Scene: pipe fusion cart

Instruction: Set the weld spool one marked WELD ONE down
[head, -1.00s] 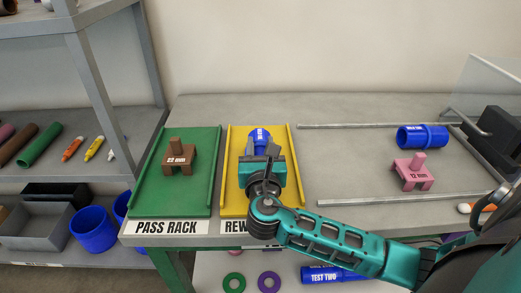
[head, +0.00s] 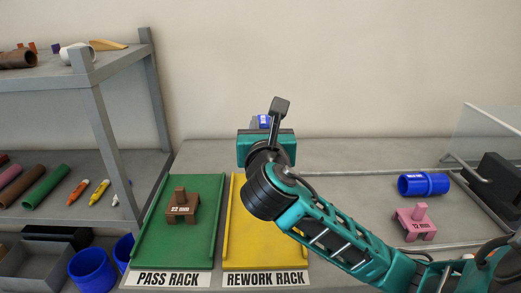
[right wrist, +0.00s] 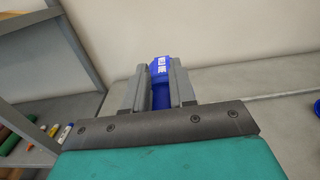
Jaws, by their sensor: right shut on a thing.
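My right gripper (head: 265,130) is raised in front of the wall, above and behind the yellow rework rack (head: 236,235). Its jaws are shut on a blue weld spool (head: 264,121). Only the spool's top shows past the gripper in the head view. In the right wrist view the spool (right wrist: 161,88) sits between the two grey fingers, with a white label too small to read surely. The rework rack's visible part is bare, though my arm hides some of it. My left gripper is not in view.
The green pass rack (head: 150,240) holds a brown 22 mm block (head: 183,208). Another blue spool (head: 423,184) and a pink 12 mm block (head: 415,224) are on the bench at the right, near metal rails. Grey shelving (head: 120,95) stands at the left.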

